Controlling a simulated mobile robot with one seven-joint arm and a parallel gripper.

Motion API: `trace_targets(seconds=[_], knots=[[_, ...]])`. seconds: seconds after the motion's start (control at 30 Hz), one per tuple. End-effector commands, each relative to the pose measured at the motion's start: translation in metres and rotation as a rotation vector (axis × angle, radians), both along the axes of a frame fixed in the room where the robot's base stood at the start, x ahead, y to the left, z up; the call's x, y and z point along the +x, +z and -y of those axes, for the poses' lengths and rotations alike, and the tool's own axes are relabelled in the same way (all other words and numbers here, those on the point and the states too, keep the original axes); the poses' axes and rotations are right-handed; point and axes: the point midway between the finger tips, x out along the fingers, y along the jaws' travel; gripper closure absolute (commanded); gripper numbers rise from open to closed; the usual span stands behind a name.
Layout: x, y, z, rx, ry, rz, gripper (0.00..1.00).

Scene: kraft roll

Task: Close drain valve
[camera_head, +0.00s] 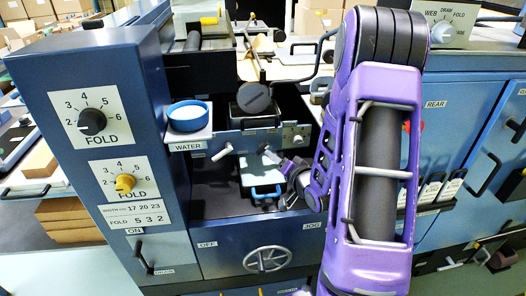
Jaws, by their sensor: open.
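No part clearly reads as the drain valve. A small label, too small to read surely, sits beside a black lever (144,257) under the "ON" sign on the lower left panel. A small silver lever (222,152) sticks out below the "WATER" plate, and another silver knob-like part (267,153) is to its right. My gripper (279,180) is open, just right of and below that second part, in front of the dark recess. I cannot tell whether it touches anything. My purple arm hides the machine's middle right.
A silver handwheel (267,259) is on the front panel below my gripper. A blue cup (187,115) sits above the "WATER" plate. Two fold dials, one black (92,121) and one yellow (125,183), are on the left column. Black handles protrude on the right cabinet.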

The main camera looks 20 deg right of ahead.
Motion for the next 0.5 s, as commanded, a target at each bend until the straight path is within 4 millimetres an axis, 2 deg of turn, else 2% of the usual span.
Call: trace_targets(seconds=[0.2,0.33,0.5], knots=[[0.047,-0.014,-0.005,0.000,0.002,0.002,0.51],[0.069,-0.020,-0.007,0.000,0.001,0.001,0.51],[0.086,-0.024,-0.008,0.000,0.001,0.001,0.51]])
